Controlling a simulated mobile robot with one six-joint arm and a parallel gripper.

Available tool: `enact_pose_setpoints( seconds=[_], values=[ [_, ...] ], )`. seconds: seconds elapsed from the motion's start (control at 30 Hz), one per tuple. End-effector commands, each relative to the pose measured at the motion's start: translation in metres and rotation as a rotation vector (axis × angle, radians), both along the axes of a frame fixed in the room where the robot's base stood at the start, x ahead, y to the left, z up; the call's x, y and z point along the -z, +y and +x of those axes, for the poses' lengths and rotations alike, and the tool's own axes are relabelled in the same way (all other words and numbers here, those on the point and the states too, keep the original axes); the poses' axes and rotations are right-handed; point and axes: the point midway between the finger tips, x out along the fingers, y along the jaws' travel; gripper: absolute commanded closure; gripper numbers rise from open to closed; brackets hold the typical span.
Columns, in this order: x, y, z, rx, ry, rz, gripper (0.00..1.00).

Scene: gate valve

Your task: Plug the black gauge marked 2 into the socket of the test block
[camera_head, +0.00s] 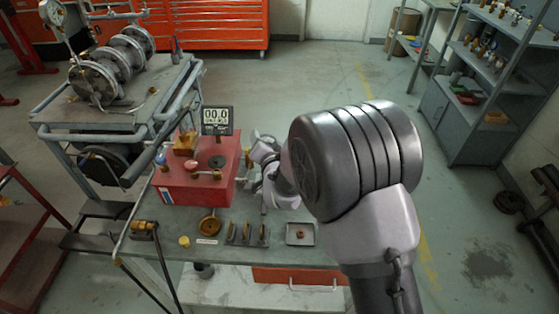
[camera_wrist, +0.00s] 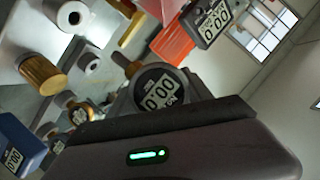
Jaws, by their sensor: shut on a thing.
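The red test block (camera_head: 200,190) stands on the bench at left centre of the head view, with a black disc and brass fittings on top. I cannot make out its socket. My gripper (camera_head: 262,165) is just right of the block, partly hidden behind my own arm. In the wrist view, a round dark-rimmed gauge (camera_wrist: 158,92) reading 0.00 sits against the dark gripper edge (camera_wrist: 165,122), tilted in the picture. My gripper is shut on this gauge. Its mark is too small to read, and its lower part is hidden.
A display (camera_head: 217,120) reading 00.0 stands behind the block. A small tray (camera_head: 300,234), a dark rack (camera_head: 247,235), a brass ring (camera_head: 209,225) and a yellow cap (camera_head: 184,241) lie along the bench front. A blue gauge (camera_wrist: 15,145) shows left in the wrist view.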

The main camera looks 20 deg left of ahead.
Motion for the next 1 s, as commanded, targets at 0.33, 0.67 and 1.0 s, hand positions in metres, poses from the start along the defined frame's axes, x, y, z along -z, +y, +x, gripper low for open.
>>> enact_pose_setpoints(
  seconds=[0.33, 0.67, 1.0],
  values=[
    [-0.004, 0.003, 0.000, 0.000, 0.002, 0.003, 0.91],
    [0.006, 0.003, -0.001, -0.001, 0.002, 0.003, 0.91],
    [0.049, 0.003, 0.000, -0.001, 0.001, 0.002, 0.91]
  ],
)
